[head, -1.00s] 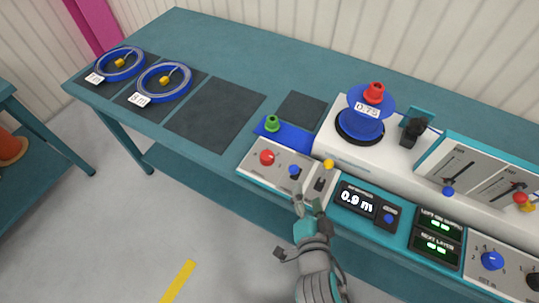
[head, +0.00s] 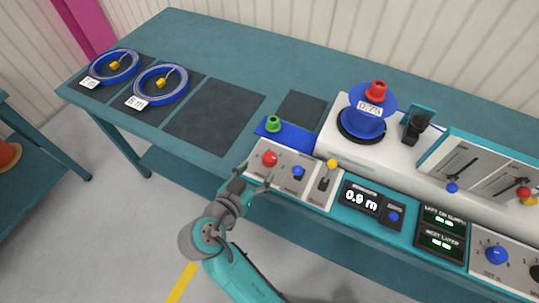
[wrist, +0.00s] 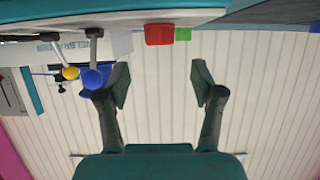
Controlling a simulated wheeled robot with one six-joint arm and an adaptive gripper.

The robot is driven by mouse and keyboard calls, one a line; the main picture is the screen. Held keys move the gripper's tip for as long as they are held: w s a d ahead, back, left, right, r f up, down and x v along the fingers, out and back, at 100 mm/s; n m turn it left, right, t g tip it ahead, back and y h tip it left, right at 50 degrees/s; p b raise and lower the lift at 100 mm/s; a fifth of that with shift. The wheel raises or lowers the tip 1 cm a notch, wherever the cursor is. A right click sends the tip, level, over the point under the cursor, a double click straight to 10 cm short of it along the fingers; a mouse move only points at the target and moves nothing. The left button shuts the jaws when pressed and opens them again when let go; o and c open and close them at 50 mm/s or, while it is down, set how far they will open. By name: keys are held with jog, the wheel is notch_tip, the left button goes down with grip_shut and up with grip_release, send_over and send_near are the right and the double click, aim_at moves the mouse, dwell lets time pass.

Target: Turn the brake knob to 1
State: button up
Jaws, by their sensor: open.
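A blue dial knob (head: 497,255) with small marks around it sits on the panel at the lower right in the head view. A dark knob (head: 535,272) beside it is cut off by the frame edge. I cannot read the labels, so I cannot tell which is the brake knob. My gripper (head: 250,181) is open and empty at the front edge of the left control panel, far left of both dials. In the wrist view the open fingers (wrist: 161,85) have nothing between them.
The left panel holds a red button (head: 269,158), a blue-tipped lever (head: 297,171) and a yellow-tipped lever (head: 331,163). A display (head: 361,199) reads 0.9 m. A blue reel (head: 366,122) stands behind. Two coils (head: 115,67) (head: 161,83) lie at the left. Floor in front is clear.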

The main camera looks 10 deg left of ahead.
aim_at(269, 158)
jog(key=x, duration=0.9)
jog(key=c, duration=1.2)
